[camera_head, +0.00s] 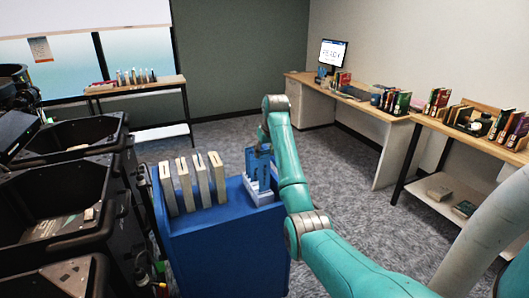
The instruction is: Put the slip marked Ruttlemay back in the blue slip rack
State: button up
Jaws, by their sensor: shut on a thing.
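My gripper (263,148) points down over the right part of a blue cart (222,245), at the end of my teal arm. It is shut on a thin thing, most likely a slip, but the wrist and fingers hide most of it. Just below is the blue slip rack (258,183), with upright blue parts and a pale stepped base. I cannot tell whether the held thing touches the rack. The name Ruttlemay cannot be read anywhere at this size.
Several cream upright boards (186,185) stand on the cart's left part. Black bins (75,190) crowd the left side. Desks with books (395,102) and a monitor (333,53) line the right wall. A shelf table (140,88) stands at the back. Carpet lies open between.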

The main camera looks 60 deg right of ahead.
aim_at(264, 163)
jog(key=shift+f, duration=1.5)
dwell(1.2)
jog(key=shift+f, duration=1.3)
jog(key=o, duration=0.8)
jog(key=shift+o, duration=0.2)
jog(key=v, duration=1.2)
jog(key=shift+w, duration=0.1)
